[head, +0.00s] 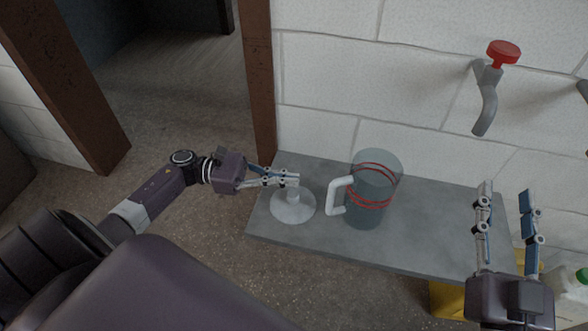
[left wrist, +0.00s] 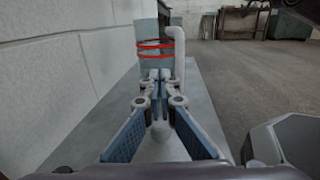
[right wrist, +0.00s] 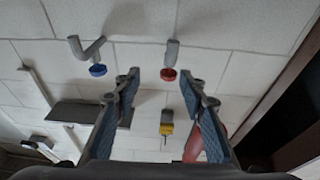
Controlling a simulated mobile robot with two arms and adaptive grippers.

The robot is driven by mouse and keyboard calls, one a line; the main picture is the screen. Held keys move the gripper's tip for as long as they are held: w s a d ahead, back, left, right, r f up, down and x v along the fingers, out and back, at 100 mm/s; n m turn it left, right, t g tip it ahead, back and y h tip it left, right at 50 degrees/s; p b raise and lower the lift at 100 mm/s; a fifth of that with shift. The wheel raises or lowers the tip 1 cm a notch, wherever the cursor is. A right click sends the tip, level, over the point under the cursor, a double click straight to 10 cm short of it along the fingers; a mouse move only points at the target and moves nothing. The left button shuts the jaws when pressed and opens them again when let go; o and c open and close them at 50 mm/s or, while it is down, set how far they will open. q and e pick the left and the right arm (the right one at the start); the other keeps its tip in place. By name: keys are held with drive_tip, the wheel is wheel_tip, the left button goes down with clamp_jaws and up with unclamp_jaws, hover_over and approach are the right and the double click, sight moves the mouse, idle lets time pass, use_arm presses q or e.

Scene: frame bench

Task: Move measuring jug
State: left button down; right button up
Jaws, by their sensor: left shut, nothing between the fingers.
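The measuring jug (head: 372,195) is clear with red bands and a white handle on its left side. It stands upright on a grey shelf (head: 430,245). It also shows in the left wrist view (left wrist: 153,50), beyond the fingertips. A pale round lid with a knob (head: 292,208) lies on the shelf left of the jug. My left gripper (head: 295,178) is shut and empty, above the lid by its knob and apart from the jug handle. My right gripper (head: 506,192) is open and empty, over the shelf's right end; it also shows in the right wrist view (right wrist: 160,75).
A grey tap with a red knob (head: 503,52) sticks out of the white block wall above the shelf. A brown post (head: 260,90) stands at the shelf's back left. A yellow object (head: 447,300) and a white bottle with a green cap (head: 570,290) are low on the right.

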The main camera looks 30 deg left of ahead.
sight(347, 186)
use_arm(q)
drive_tip(key=shift+x, duration=5.5)
use_arm(e)
drive_tip(key=shift+s+r+t, duration=0.25)
drive_tip(key=shift+r+t, duration=0.35)
drive_tip(key=shift+r, duration=0.4)
use_arm(q)
drive_tip(key=shift+d, duration=0.1)
